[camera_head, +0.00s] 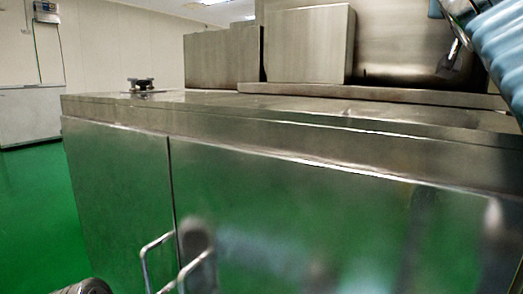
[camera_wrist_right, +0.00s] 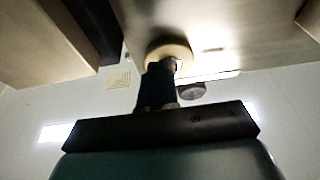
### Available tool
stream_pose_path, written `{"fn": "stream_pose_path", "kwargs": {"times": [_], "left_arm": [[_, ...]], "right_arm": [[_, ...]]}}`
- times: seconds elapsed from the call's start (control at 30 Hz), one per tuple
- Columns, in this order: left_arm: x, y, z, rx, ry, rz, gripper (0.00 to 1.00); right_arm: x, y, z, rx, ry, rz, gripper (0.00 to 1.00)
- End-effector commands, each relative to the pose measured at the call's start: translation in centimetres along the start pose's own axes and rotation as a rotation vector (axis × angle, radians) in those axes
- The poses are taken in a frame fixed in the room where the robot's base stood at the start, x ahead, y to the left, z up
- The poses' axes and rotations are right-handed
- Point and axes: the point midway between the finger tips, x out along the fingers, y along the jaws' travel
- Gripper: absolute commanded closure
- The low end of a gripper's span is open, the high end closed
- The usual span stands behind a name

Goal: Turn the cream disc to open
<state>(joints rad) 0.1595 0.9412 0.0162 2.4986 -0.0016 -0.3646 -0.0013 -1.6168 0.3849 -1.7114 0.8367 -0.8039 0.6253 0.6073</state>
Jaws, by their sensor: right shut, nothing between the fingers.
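The cream disc (camera_wrist_right: 170,50) shows in the right wrist view, just beyond my right fingertips, under a metal surface. My right gripper (camera_wrist_right: 160,71) is shut with nothing between its fingers. Its dark fingers overlap the lower part of the disc in the picture; I cannot tell whether they touch it. The head view does not show the disc.
A stainless steel machine (camera_head: 120,178) with a flat top fills most of the head view. A dark knob (camera_head: 141,84) stands on its far left corner, and bent metal handles (camera_head: 160,243) are on its front. Green floor (camera_head: 30,205) is clear at left.

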Motion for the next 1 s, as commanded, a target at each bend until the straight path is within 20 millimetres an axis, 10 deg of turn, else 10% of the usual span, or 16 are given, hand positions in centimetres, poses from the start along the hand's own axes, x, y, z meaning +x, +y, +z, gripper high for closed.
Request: {"fn": "stream_pose_path", "kwargs": {"times": [0.03, 0.53, 1.0], "left_arm": [[1.1, -0.4, 0.0, 0.0, 0.0, 0.0, 0.57], [4.1, -1.5, 0.1, 0.0, 0.0, 0.0, 0.57], [3.6, -1.4, 0.1, 0.0, 0.0, 0.0, 0.57]], "right_arm": [[0.9, 1.2, 3.0, -0.005, -0.037, 0.019, 1.0], [-4.3, 0.9, 1.5, -0.006, -0.038, 0.016, 1.0], [-4.7, 0.7, 0.6, -0.007, -0.037, 0.013, 1.0]]}}
